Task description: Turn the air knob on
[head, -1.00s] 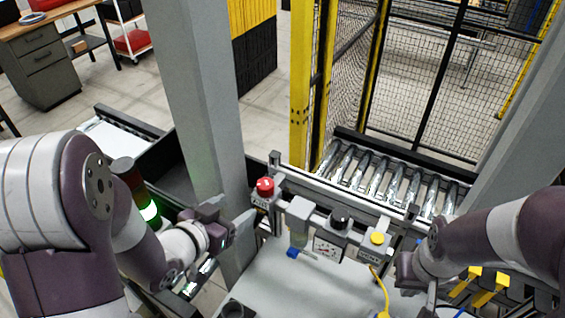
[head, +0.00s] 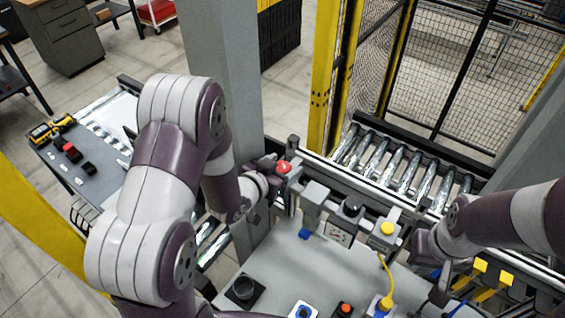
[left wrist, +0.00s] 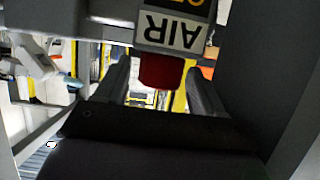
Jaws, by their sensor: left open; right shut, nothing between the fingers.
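The red air knob (head: 283,167) sits on the left end of the row of air fittings, in front of the grey post. In the left wrist view the red knob (left wrist: 165,72) lies between my two dark fingers, below an upside-down AIR label (left wrist: 170,32). My left gripper (head: 270,164) is open at the knob, with a finger on either side of it; I cannot tell whether they touch it. The gripper partly hides the knob's left side in the head view. My right gripper (head: 438,294) is shut and empty, pointing down at the right, away from the knob.
Right of the knob are a filter unit (head: 314,198), a gauge (head: 339,233) and a yellow button (head: 387,228) with a yellow cable. The grey post (head: 222,70) stands close behind my left gripper. The white table (head: 330,270) holds several small fixtures at its front.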

